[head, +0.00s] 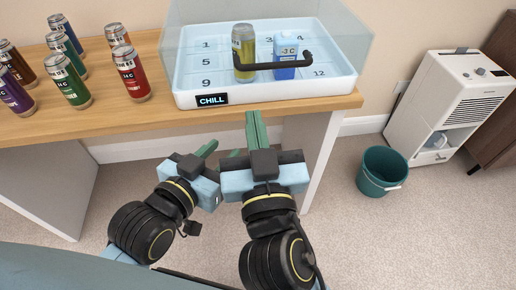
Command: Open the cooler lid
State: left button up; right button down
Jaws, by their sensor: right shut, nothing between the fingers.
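The cooler is a white tray-like box (265,94) with a "CHILL" label and numbered spots, standing on the wooden counter. Its clear lid (345,50) rises above it and looks closed, with a black bar handle (275,65) across its front. Inside are a yellow-green can (243,42) and a blue carton (285,52), partly behind the handle. My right gripper (255,118) is shut and empty, its fingertips just below the cooler's front edge in the picture. My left gripper (225,147) is lower and to the left, its green fingers apart and empty; one is partly hidden by my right gripper.
Several cans, including a red can (130,76) and a green can (68,82), stand on the counter (130,115) left of the cooler. A teal bin (382,172) and a white appliance (448,105) stand on the floor at right. Carpet (400,240) there is clear.

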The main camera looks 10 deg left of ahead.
aim_at(308, 61)
jog(key=k, duration=1)
